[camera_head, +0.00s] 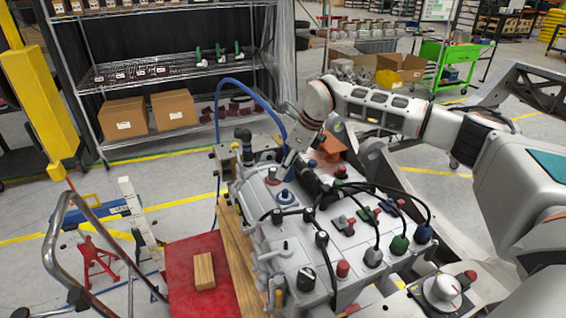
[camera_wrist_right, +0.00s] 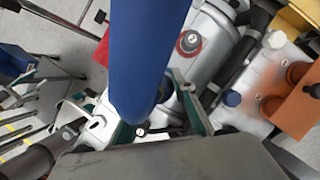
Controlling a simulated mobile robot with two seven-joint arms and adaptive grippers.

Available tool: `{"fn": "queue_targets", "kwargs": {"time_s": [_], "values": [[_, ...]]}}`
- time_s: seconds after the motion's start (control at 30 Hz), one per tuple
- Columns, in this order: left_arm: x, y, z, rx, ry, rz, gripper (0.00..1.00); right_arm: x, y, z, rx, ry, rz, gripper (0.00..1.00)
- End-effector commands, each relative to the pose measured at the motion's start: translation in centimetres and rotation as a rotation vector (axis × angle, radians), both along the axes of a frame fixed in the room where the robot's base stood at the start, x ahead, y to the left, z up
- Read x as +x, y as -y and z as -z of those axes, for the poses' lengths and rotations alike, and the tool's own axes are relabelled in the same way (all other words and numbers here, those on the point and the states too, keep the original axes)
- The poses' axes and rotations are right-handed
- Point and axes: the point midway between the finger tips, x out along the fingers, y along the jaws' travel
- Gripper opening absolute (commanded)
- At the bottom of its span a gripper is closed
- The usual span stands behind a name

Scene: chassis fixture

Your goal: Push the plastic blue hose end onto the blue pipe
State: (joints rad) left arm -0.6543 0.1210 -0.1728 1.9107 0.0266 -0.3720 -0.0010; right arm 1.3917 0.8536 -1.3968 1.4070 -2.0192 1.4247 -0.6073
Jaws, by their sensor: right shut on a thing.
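The blue hose (camera_head: 232,82) arcs up from the left of the chassis fixture and down to my right gripper (camera_head: 290,160). In the right wrist view the hose (camera_wrist_right: 147,50) is a thick blue tube between the gripper's fingers (camera_wrist_right: 155,122), which are shut on it near its rounded end. A short blue fitting (camera_head: 287,196), which looks like the blue pipe, stands on the grey fixture (camera_head: 300,255) below the gripper. The hose end looks apart from it and above it, but the exact gap is hard to judge. My left gripper is not in view.
Black cables with coloured connectors (camera_head: 399,243) crowd the fixture's right side. A wooden block (camera_head: 204,271) lies on a red surface (camera_head: 180,290) at the left. Shelving with cardboard boxes (camera_head: 173,108) stands behind. An orange part (camera_head: 333,146) lies close to the right arm.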

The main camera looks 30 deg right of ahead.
Motion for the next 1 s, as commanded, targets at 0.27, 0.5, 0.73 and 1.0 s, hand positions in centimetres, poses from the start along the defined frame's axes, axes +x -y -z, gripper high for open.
{"fn": "queue_targets", "kwargs": {"time_s": [0.27,0.5,0.73,1.0], "values": [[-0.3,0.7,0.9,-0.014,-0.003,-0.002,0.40,0.0,0.0,3.2,0.000,0.000,0.000,0.00],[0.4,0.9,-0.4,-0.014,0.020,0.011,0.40,0.2,-0.1,3.1,0.009,-0.005,0.000,0.00],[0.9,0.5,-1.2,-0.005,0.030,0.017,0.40,0.4,-0.3,3.1,0.037,-0.025,0.000,0.00],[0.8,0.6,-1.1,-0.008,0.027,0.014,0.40,0.4,-0.3,3.1,0.038,-0.026,0.000,0.00]]}}
